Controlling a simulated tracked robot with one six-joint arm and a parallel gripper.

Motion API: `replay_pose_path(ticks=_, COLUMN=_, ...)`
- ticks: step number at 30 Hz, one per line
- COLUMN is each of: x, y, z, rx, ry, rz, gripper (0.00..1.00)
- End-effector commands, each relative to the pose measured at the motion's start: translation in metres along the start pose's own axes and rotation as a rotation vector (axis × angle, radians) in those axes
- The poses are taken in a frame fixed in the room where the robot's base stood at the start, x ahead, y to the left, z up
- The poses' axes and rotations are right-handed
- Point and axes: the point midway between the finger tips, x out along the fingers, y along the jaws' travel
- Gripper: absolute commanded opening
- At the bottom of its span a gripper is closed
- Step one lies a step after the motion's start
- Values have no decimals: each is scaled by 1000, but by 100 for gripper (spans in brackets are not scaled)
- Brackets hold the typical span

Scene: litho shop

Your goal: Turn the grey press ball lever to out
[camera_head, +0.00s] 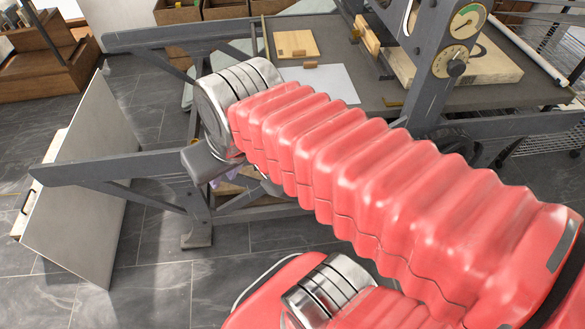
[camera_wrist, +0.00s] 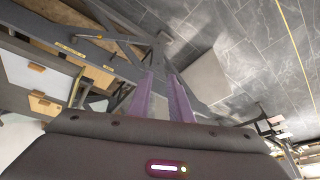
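The grey press (camera_head: 150,38) fills the upper part of the head view, with a flat bed and an upright carrying dials. I cannot make out a ball lever for certain in either view. My gripper (camera_wrist: 161,76) shows in the wrist view with two purple fingers apart and nothing seen held between them. Grey frame bars of the press lie beyond the fingertips. In the head view my arm hides nearly all of the gripper, which is beside the press's left end.
A pale panel (camera_head: 85,185) leans at the left, close to a grey beam (camera_head: 110,170) of the frame. A wooden block (camera_head: 296,44) and a white sheet (camera_head: 330,80) lie on the bed. Wooden crates (camera_head: 45,60) stand at the far left. Tiled floor (camera_head: 150,290) is clear at lower left.

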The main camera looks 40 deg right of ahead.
Motion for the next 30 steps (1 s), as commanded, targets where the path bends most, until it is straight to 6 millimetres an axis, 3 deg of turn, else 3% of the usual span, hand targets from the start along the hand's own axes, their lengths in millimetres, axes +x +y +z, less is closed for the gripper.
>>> replay_pose_path(ticks=17, x=70, y=27, z=-5, rx=571, ry=-363, rz=-121, gripper=18)
replay_pose_path(ticks=30, x=123, y=58, z=-15, rx=1044, ry=-597, rz=-259, gripper=18)
